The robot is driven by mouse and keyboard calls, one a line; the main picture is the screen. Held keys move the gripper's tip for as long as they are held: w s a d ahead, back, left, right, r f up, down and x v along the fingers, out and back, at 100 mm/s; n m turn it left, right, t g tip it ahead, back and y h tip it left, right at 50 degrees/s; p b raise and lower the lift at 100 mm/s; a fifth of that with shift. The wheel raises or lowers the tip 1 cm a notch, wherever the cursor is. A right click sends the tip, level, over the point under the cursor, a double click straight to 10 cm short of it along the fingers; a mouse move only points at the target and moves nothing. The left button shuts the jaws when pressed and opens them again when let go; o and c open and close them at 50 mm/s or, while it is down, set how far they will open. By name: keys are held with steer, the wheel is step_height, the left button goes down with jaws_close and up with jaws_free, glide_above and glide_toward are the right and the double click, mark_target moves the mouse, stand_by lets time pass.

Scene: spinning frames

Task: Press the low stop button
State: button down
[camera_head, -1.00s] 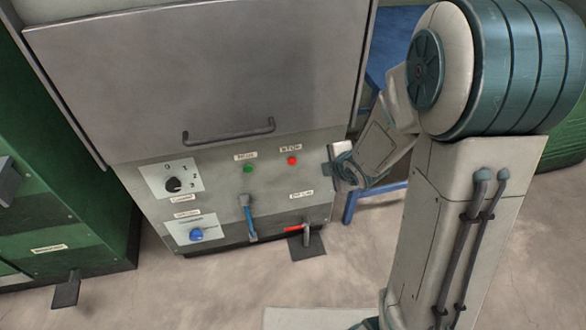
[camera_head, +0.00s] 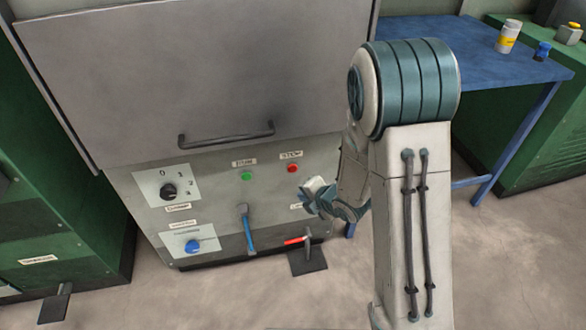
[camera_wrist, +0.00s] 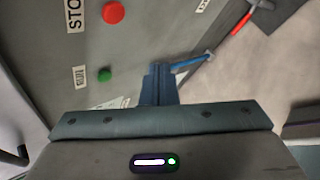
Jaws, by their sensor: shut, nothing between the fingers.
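The red stop button (camera_head: 292,168) sits on the front panel of the grey machine (camera_head: 240,200), under a label reading STOP. It also shows at the top of the wrist view (camera_wrist: 114,13), beside its label. A green button (camera_head: 246,176) is to its left, seen too in the wrist view (camera_wrist: 104,75). My gripper (camera_head: 308,195) is just below and right of the red button in the head view, apart from it. In the wrist view its blue fingers (camera_wrist: 160,84) are shut and empty. The gripper partly hides the lower label on the panel.
A blue-handled lever (camera_head: 247,230) and a red-handled valve (camera_head: 298,240) stick out low on the panel. A black knob (camera_head: 168,191) and a blue knob (camera_head: 192,245) are at left. A blue table (camera_head: 440,55) stands at right, with open floor in front.

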mark_target(292, 168)
steer(key=w+a+p, duration=0.2)
steer(key=w, duration=0.5)
steer(key=shift+w, duration=0.15)
stand_by(1.9)
steer(key=shift+w+a, duration=0.15)
steer(key=shift+w, duration=0.15)
steer(key=shift+w+a, duration=0.15)
steer(key=shift+w, duration=0.35)
stand_by(1.0)
steer(key=shift+s+b, duration=0.1)
steer(key=shift+b, duration=0.25)
steer(key=shift+s+d+b, duration=0.25)
steer(key=shift+s+b, duration=0.2)
steer(key=shift+s, duration=0.35)
